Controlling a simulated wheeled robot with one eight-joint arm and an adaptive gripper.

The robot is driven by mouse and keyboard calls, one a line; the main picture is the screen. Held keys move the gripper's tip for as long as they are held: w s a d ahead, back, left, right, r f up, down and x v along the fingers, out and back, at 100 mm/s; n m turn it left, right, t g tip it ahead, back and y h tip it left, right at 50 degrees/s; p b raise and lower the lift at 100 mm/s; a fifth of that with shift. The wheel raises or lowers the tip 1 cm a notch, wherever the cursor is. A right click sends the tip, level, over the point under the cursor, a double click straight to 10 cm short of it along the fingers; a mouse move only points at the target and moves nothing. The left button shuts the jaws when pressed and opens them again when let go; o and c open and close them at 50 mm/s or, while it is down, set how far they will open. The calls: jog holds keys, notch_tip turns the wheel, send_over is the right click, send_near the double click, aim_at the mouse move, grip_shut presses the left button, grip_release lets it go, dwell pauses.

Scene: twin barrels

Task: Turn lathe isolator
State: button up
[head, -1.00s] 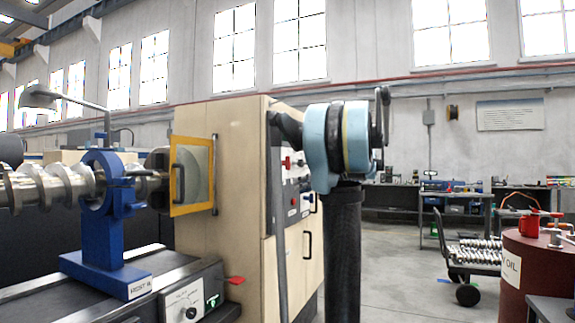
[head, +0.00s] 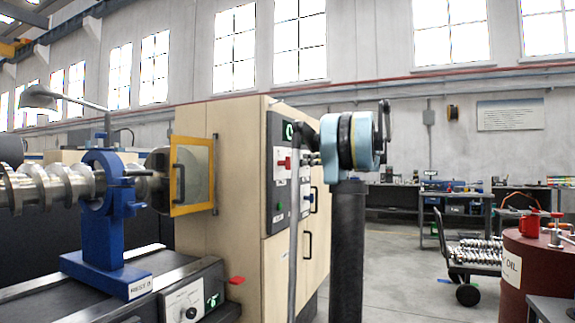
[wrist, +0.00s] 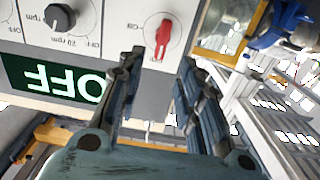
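The lathe isolator is a red handle on a round white plate on the beige lathe cabinet's control panel. It shows in the head view (head: 284,162) and in the wrist view (wrist: 163,38). In the wrist view the handle stands nearly upright in the picture, slightly tilted. My gripper (wrist: 160,66) is open, its two fingers apart on either side of the line to the handle. Nothing is between the fingers, and the gripper seems short of the handle. In the head view my gripper (head: 312,158) faces the panel, its fingers small and partly hidden.
In the wrist view a dark display (wrist: 58,82) reads OFF, and a black knob (wrist: 60,17) sits beside the isolator. A yellow-framed guard (head: 192,176) and blue steady rest (head: 102,220) stand left.

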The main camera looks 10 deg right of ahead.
aim_at(290, 160)
jog(key=x, duration=1.1)
jog(key=shift+a, duration=0.1)
grip_shut()
